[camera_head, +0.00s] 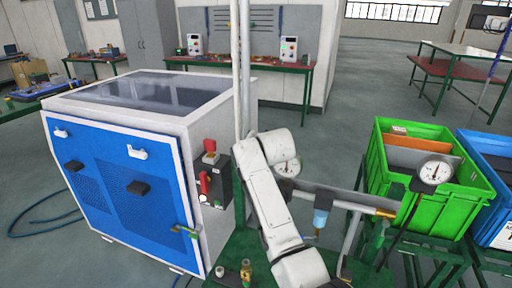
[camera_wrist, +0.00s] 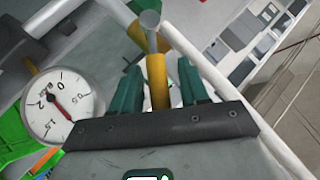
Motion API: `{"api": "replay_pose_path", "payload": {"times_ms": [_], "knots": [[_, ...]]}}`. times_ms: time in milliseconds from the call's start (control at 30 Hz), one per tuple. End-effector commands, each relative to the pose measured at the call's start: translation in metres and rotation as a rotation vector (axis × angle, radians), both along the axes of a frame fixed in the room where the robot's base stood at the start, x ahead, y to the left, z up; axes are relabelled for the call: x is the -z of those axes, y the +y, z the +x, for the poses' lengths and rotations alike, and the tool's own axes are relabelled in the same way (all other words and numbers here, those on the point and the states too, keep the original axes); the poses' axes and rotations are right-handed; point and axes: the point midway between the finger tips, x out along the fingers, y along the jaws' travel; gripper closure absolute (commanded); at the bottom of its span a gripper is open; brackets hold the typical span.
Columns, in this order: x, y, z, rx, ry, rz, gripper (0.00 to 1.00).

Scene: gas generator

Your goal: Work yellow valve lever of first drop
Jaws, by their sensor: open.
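In the wrist view, my gripper (camera_wrist: 158,83) is open, with one dark green finger on each side of a yellow bar (camera_wrist: 157,80). The bar runs up to a grey rounded end. It looks like the yellow lever, but I cannot tell for sure, nor whether a finger touches it. In the head view, my white arm reaches down in front of the pipework, and my gripper's fingers do not show. A pipe with a brass end (camera_head: 385,213) and a blue-bowled unit (camera_head: 320,218) sit right of my arm. No yellow lever is clear there.
A pressure gauge (camera_wrist: 62,103) is close left of my gripper in the wrist view. In the head view, the blue-doored generator cabinet (camera_head: 115,190) stands left of my arm. A green crate (camera_head: 430,208) and a blue crate (camera_head: 490,195) stand at the right.

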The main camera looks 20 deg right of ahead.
Motion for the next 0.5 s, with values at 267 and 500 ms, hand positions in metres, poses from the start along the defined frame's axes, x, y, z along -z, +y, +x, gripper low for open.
{"api": "replay_pose_path", "payload": {"times_ms": [267, 500], "knots": [[-0.012, 0.000, -0.023, -0.001, -0.002, 0.000, 0.56], [-0.029, -0.001, -0.055, 0.000, -0.002, 0.001, 0.56]]}}
